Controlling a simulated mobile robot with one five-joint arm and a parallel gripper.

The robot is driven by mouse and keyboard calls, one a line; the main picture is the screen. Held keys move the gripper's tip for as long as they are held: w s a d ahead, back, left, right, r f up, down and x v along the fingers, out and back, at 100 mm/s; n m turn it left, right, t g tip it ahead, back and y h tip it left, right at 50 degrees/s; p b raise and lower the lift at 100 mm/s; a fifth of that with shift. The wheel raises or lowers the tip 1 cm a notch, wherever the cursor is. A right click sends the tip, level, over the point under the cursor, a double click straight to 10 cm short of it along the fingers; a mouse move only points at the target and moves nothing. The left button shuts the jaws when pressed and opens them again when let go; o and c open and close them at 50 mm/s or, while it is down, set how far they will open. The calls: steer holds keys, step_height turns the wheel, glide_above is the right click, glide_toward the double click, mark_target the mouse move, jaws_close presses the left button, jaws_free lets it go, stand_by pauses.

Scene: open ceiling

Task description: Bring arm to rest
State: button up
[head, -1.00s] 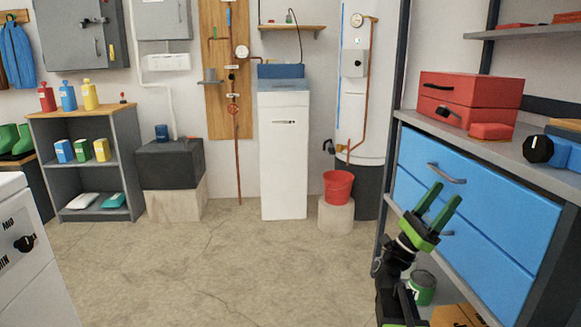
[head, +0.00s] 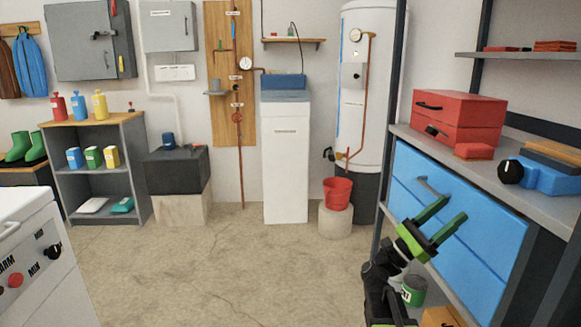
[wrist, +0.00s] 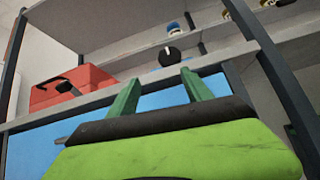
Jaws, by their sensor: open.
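My gripper (head: 441,222) has two green fingers set apart with nothing between them. In the head view it is at the lower right, raised in front of the blue drawers (head: 470,239) of the shelving unit. In the wrist view the fingers (wrist: 157,92) point up toward the edge of the grey shelf (wrist: 86,101). A gap between the fingers and the drawer front cannot be measured from these views.
The red toolbox (head: 461,112) and a blue device with a black knob (head: 540,174) sit on the shelf above the drawers. A green can (head: 414,291) stands low beside my arm. A white appliance (head: 40,270) is at the left. The middle floor (head: 240,270) is clear.

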steer(key=s+d+f+m+g+y+p, duration=0.1)
steer(key=d+f+m+y+p, duration=0.1)
steer(key=f+y+p, duration=0.15)
steer(key=s+d+f+m+y+p, duration=0.1)
steer(key=d+f+m+y+p, duration=0.1)
steer(key=f+y, duration=0.3)
steer(key=s+a+f+m+y+p, duration=0.1)
steer(key=a+f+m+y, duration=0.15)
steer(key=f, duration=0.25)
steer(key=s+a+f+m+y+p, duration=0.1)
steer(key=f+y, duration=0.3)
steer(key=f, duration=0.2)
steer(key=s+a+f+m+y, duration=0.1)
steer(key=a+f+m+y, duration=0.45)
steer(key=a, duration=0.55)
steer(key=s+a+f+m+y, duration=0.2)
steer(key=a+f+m+y, duration=0.4)
steer(key=a, duration=0.5)
step_height(320, 180, up, 37)
steer(key=n+p, duration=0.1)
steer(key=p, duration=3.7)
steer(key=shift+r+g+y, duration=0.15)
steer(key=shift+g+y, duration=0.2)
steer(key=shift+g, duration=0.05)
